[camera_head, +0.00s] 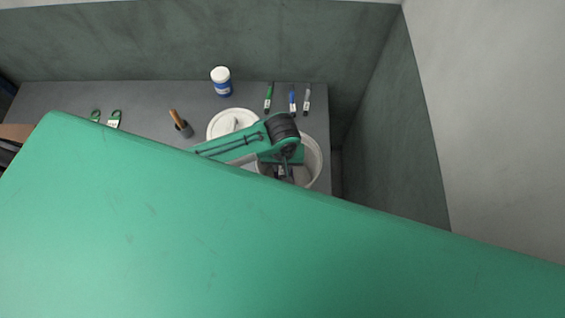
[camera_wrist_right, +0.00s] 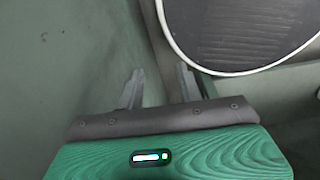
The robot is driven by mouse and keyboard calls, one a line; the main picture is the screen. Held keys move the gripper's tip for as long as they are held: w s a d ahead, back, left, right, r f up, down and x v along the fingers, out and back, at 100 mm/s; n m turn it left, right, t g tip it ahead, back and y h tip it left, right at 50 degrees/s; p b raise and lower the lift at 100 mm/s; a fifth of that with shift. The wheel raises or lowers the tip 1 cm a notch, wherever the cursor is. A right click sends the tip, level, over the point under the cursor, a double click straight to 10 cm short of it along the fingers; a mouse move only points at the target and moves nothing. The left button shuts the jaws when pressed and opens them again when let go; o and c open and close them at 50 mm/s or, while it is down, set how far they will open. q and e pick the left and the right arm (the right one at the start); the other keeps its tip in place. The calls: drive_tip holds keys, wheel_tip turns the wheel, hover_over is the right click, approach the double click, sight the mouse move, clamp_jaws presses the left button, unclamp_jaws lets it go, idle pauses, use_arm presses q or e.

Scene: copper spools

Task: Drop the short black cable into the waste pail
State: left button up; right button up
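The pale waste pail (camera_head: 316,162) stands near the right end of the grey table, partly covered by my arm. My left gripper (camera_head: 284,172) points down over the pail's opening. Its fingertips are small and dark there, so I cannot tell whether they are open or hold anything. I cannot make out the short black cable in either view. My right gripper (camera_wrist_right: 160,84) shows in the right wrist view with its two fingers apart and nothing between them. In the head view it is hidden.
A white round dish (camera_head: 215,128) is left of the pail. A white jar (camera_head: 221,82), a green marker (camera_head: 268,98), a blue marker (camera_head: 292,100) and a grey marker (camera_head: 307,99) are behind. My green arm blocks the foreground.

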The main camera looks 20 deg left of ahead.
use_arm(q)
drive_tip(key=o, duration=0.4)
drive_tip(key=shift+r, duration=0.4)
wheel_tip(320, 180, up, 7)
drive_tip(key=shift+d+f+b, duration=0.1)
drive_tip(key=shift+f+b, duration=0.05)
drive_tip(key=shift+b, duration=1.05)
wheel_tip(320, 180, up, 6)
drive_tip(key=p, duration=0.1)
drive_tip(key=shift+r, duration=0.2)
use_arm(e)
drive_tip(key=shift+w+f, duration=0.1)
drive_tip(key=shift+f, duration=0.45)
drive_tip(key=shift+a, duration=0.25)
